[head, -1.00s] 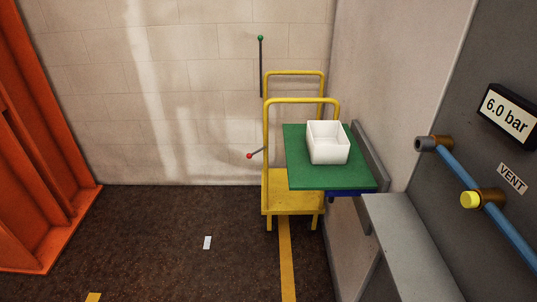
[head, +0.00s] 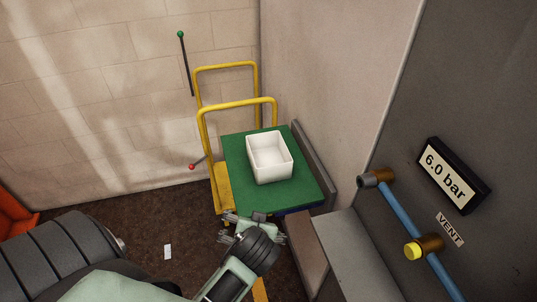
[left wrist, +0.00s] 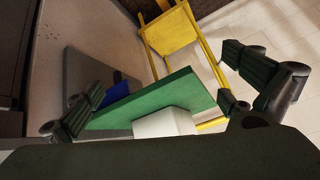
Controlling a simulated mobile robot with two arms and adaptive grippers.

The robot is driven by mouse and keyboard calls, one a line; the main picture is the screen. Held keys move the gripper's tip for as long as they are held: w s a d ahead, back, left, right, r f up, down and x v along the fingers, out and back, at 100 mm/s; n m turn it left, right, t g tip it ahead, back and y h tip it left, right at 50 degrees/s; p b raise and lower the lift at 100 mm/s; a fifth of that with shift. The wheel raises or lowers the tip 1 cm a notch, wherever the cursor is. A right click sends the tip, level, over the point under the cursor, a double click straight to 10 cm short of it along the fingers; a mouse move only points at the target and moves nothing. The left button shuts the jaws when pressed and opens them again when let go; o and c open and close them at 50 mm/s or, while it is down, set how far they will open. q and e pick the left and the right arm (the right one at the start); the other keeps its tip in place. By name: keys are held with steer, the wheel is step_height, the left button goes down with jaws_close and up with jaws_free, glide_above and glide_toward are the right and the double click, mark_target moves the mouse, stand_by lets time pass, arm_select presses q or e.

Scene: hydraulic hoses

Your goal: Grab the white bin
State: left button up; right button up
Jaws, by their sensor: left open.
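The white bin (head: 268,158) is an open, empty rectangular box standing upright on a green board (head: 300,191). My left gripper (head: 252,218) reaches in from the lower left and is just in front of the board's near edge, apart from the bin. In the left wrist view, the open fingers of my left gripper (left wrist: 160,104) spread to either side, with the white bin (left wrist: 164,123) and green board (left wrist: 150,98) between them in the picture. My right gripper is not in view.
A yellow cart (head: 237,105) with rails stands behind and left of the board. At right are a grey ledge (head: 340,240), a blue hose (head: 408,222), a yellow cap (head: 412,251) and a 6.0 bar display (head: 452,175). Open floor lies at the lower left.

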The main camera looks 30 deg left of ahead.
arm_select(q)
steer(key=w, duration=0.2)
steer(key=w+a+n+y, duration=0.1)
steer(key=w, duration=0.1)
steer(key=w+a+r+n+y, duration=0.1)
steer(key=w, duration=0.1)
steer(key=shift+t, duration=0.4)
steer(key=w+r+n+t+y, duration=0.35)
steer(key=w+r, duration=0.35)
steer(key=w, duration=0.3)
steer(key=shift+g, duration=0.25)
steer(key=x, duration=0.5)
glide_above(271, 161)
steer(key=s+d, duration=0.1)
steer(key=s, duration=0.2)
steer(key=shift+w+f+y, duration=0.2)
steer(key=shift+f+y, duration=0.05)
steer(key=shift+f, duration=0.85)
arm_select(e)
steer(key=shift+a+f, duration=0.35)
arm_select(q)
steer(key=shift+d+r, duration=0.1)
steer(key=shift+c, duration=0.3)
steer(key=shift+c, duration=1)
steer(key=c, duration=0.7)
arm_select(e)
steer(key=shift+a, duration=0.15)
